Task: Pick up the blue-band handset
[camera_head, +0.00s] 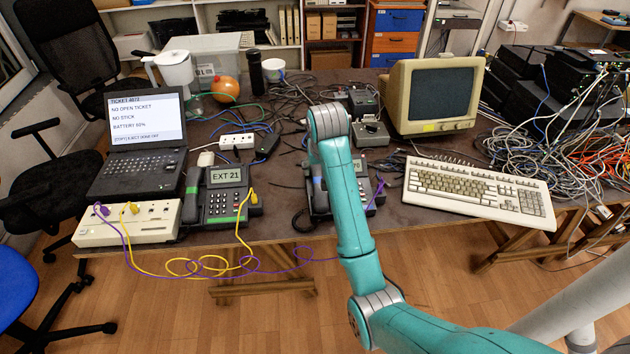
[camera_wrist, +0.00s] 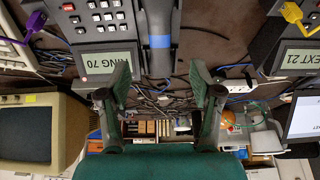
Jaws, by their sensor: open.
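The blue-band handset (camera_wrist: 158,20) is dark with a blue band (camera_wrist: 160,41) around it. It lies along the side of the phone whose screen reads RING 70 (camera_wrist: 97,62). In the head view my arm hides much of this phone; its handset (camera_head: 316,188) shows just left of the arm. My gripper (camera_wrist: 162,72) is open and empty in the wrist view. Its two fingers stand apart on either side of the handset's line, with the handset's near end between the tips. I cannot tell the remaining distance. The head view hides the fingers.
The EXT 21 phone (camera_head: 222,205) stands to the left, with a yellow cable. A laptop (camera_head: 140,150) and a white socket box (camera_head: 125,223) are further left. A keyboard (camera_head: 475,190) and monitor (camera_head: 435,95) are on the right. Loose cables (camera_head: 285,100) lie behind.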

